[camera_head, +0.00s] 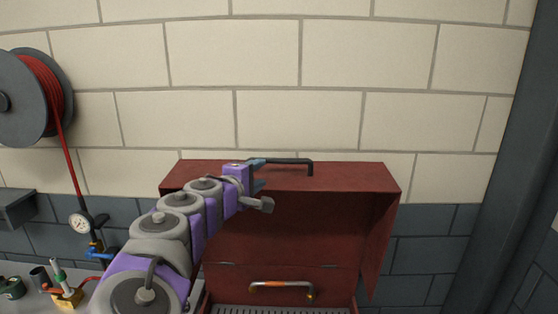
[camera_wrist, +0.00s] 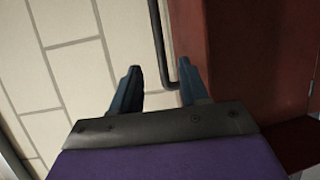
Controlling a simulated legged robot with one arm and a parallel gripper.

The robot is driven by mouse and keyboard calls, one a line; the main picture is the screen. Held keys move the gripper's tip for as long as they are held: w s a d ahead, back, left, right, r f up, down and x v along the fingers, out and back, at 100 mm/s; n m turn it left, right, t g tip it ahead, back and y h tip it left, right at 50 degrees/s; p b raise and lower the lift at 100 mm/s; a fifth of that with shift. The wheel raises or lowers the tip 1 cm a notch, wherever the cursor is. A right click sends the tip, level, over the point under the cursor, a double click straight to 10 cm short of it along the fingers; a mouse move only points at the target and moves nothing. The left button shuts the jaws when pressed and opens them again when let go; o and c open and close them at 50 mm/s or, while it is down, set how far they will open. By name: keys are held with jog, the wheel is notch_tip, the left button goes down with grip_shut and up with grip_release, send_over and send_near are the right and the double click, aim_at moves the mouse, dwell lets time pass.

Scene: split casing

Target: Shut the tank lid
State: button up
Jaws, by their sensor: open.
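The dark red tank lid (camera_head: 345,178) stands raised and open at the back of the red tank in the head view. A black bar handle (camera_head: 296,161) runs along its upper edge. My gripper (camera_head: 260,174) is at the left end of this handle, with its blue fingers open. In the wrist view, my gripper (camera_wrist: 158,68) has its fingers spread, with the black handle (camera_wrist: 160,40) reaching into the gap between them, nearer the right finger. Whether a finger touches it I cannot tell. The red lid (camera_wrist: 240,60) fills the right side there.
An orange-brown handle (camera_head: 282,285) is inside or on the lower tank, above a grated strip (camera_head: 280,309). A red hose reel (camera_head: 40,95), a gauge (camera_head: 81,223) and a bench with small fittings (camera_head: 66,296) are on the left. A dark column (camera_head: 510,150) stands at right.

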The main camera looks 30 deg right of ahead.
aim_at(277, 163)
jog(key=p+x, duration=0.1)
jog(key=x, duration=1.1)
jog(key=shift+w+d, duration=0.1)
jog(key=shift+w, duration=0.05)
jog(key=shift+w+d+f, duration=0.1)
jog(key=shift+w+d, duration=0.05)
jog(key=shift+d, duration=0.3)
jog(key=shift+a, duration=0.1)
jog(key=shift+a, duration=0.1)
jog(key=shift+a, duration=0.2)
jog(key=shift+c, duration=1.4)
grip_shut()
